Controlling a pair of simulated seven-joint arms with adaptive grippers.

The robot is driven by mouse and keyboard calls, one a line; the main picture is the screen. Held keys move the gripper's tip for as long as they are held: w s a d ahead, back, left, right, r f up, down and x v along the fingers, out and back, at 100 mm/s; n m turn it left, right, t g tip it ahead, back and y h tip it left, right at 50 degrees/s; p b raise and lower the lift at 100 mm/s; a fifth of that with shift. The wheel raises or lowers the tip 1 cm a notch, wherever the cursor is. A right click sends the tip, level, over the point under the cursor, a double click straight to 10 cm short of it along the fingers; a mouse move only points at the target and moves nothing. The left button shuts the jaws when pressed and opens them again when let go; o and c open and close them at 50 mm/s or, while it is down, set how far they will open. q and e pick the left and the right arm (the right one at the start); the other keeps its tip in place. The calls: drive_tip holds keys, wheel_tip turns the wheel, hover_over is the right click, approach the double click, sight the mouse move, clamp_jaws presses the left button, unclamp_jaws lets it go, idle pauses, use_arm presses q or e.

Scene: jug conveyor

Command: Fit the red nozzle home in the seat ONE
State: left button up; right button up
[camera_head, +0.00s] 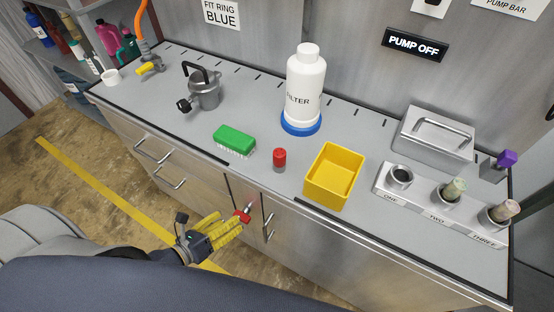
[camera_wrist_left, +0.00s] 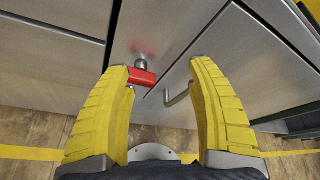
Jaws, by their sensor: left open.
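A small red-topped piece with a grey base, which looks like the red nozzle (camera_head: 279,158), stands upright on the counter left of the yellow bin. Seat ONE (camera_head: 401,177) is a metal ring at the left end of the pale seat block (camera_head: 385,193); nothing stands up from it. My left gripper (camera_head: 226,225) has yellow fingers and hangs low before the cabinet front, below the counter edge. It is open; in the left wrist view (camera_wrist_left: 160,80) a red handle (camera_wrist_left: 143,78) on a metal stem shows between the fingertips, close to the left one. Contact cannot be told. My right gripper is out of view.
A yellow bin (camera_head: 312,192), green brush (camera_head: 234,139), white filter bottle (camera_head: 305,90), metal pot (camera_head: 204,92) and lidded metal box (camera_head: 408,143) stand on the counter. Cabinet handles (camera_head: 268,228) jut out.

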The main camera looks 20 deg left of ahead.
use_arm(q)
drive_tip(key=d+r+m+t+h, duration=0.1)
drive_tip(key=d+r+m+t, duration=0.15)
drive_tip(key=r, duration=0.55)
drive_tip(key=d+r+m+t+h, duration=0.1)
drive_tip(key=d+r+m, duration=0.15)
drive_tip(key=r, duration=0.55)
drive_tip(key=m, duration=0.2)
approach(275, 163)
drive_tip(key=x, duration=0.5)
drive_tip(key=shift+w+a, duration=0.1)
drive_tip(key=shift+w, duration=0.15)
drive_tip(key=shift+d+x, duration=0.2)
drive_tip(key=shift+x, duration=3.15)
drive_tip(key=shift+s+f, duration=0.1)
drive_tip(key=shift+s, duration=0.05)
drive_tip(key=shift+c, duration=0.4)
clamp_jaws()
